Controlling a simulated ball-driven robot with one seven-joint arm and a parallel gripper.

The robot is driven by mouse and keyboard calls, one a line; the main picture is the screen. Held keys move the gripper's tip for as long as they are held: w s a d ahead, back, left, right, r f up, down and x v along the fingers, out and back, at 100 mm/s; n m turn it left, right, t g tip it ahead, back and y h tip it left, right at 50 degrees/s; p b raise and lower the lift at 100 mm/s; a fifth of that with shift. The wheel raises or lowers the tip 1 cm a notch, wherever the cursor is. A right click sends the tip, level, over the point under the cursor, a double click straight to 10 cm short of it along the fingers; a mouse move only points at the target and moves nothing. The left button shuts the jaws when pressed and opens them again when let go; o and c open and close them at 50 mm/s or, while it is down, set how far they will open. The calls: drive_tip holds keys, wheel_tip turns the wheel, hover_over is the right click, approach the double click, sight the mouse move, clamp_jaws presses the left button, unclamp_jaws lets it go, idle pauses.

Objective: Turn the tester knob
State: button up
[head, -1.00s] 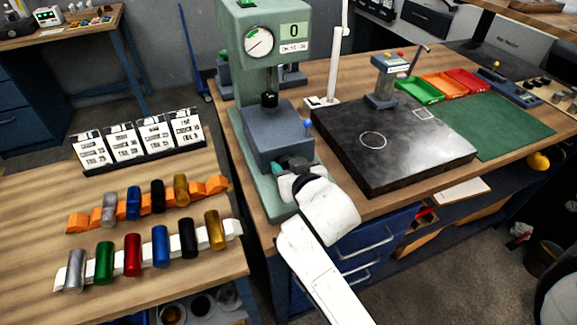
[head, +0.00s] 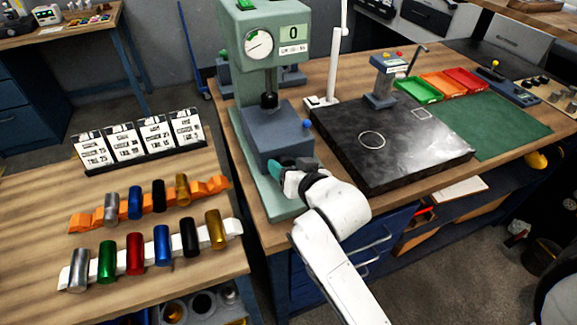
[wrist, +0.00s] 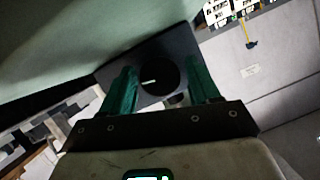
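The tester (head: 254,80) is a green press-like machine with a round dial (head: 258,43) and a display reading 0 (head: 293,32). Its blue-grey lower block (head: 275,130) faces my arm. The tester knob (wrist: 160,77) shows in the wrist view as a round black knob with a short white mark, on a dark plate. My gripper (wrist: 160,72) is open, its green fingers one on each side of the knob, not visibly closed on it. In the head view my gripper (head: 289,166) is at the block's front, and the knob is hidden there.
A dark stone plate (head: 400,150) with a stand (head: 381,80) lies right of the tester. Green, orange and red trays (head: 420,90) are behind. The left table holds coloured cylinders on racks (head: 150,255) and several cards (head: 140,140). A blue-ended lever (head: 307,124) sticks out near my gripper.

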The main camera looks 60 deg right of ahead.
drive_tip(key=shift+o, duration=0.7)
drive_tip(key=v, duration=1)
drive_tip(key=shift+s+r, duration=0.15)
drive_tip(key=shift+s, duration=0.2)
drive_tip(key=shift+a, duration=0.15)
idle(0.5)
